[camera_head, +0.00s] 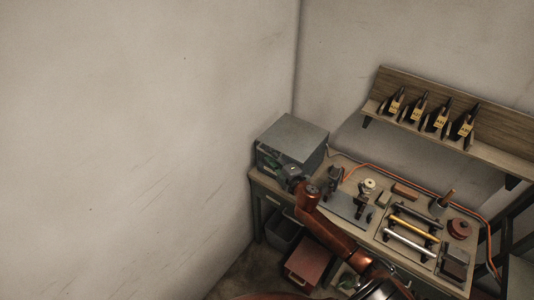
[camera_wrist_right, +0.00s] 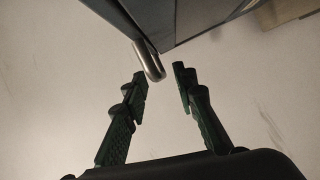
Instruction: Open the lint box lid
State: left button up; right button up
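A grey box (camera_head: 293,137) with a flat top stands on the left end of the bench, against the wall. I take it as the lint box; its top looks closed. In the right wrist view a dark grey box edge (camera_wrist_right: 190,18) shows at the top, with a rounded metal handle (camera_wrist_right: 149,62) sticking out. My right gripper (camera_head: 280,167) is at the front of the grey box. Its green fingers (camera_wrist_right: 160,78) are open, with the handle just beyond and between the tips, and nothing held. The fingers partly hide the box front. My left gripper is not seen.
The bench (camera_head: 352,164) carries a flat plate (camera_head: 347,207), several rollers (camera_head: 411,228) and a dark red round part (camera_head: 459,228) to the right. A shelf (camera_head: 500,150) with tagged black holders is on the wall. A reddish box (camera_head: 307,262) is low, below the bench front.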

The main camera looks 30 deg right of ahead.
jog(key=shift+w+f, duration=0.15)
jog(key=shift+w, duration=1.45)
jog(key=shift+c, duration=0.2)
grip_shut()
